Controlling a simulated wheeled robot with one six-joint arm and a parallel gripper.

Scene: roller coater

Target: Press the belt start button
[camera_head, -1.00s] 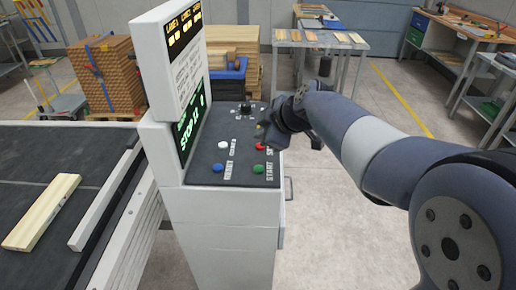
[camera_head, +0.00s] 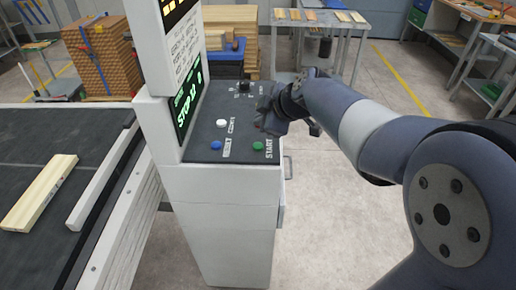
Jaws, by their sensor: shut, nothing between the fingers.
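The green start button (camera_head: 258,146) sits at the front right of the sloped dark control panel (camera_head: 205,150), beside the label START. A blue button (camera_head: 216,145) is to its left, by the label RESET, and a white button (camera_head: 222,123) is above that. My gripper (camera_head: 268,126) is shut and empty, above the panel's right side, a little beyond the green button and apart from it as far as I can tell. It hides the red button. The green screen (camera_head: 187,106) on the console reads STOP with smaller characters after it.
The belt (camera_head: 70,160) with a light wooden board (camera_head: 40,192) on it lies to the left, edged by a pale rail (camera_head: 104,186). Stacked wood (camera_head: 103,58) and a grey table (camera_head: 320,22) stand behind. The floor right of the console is clear.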

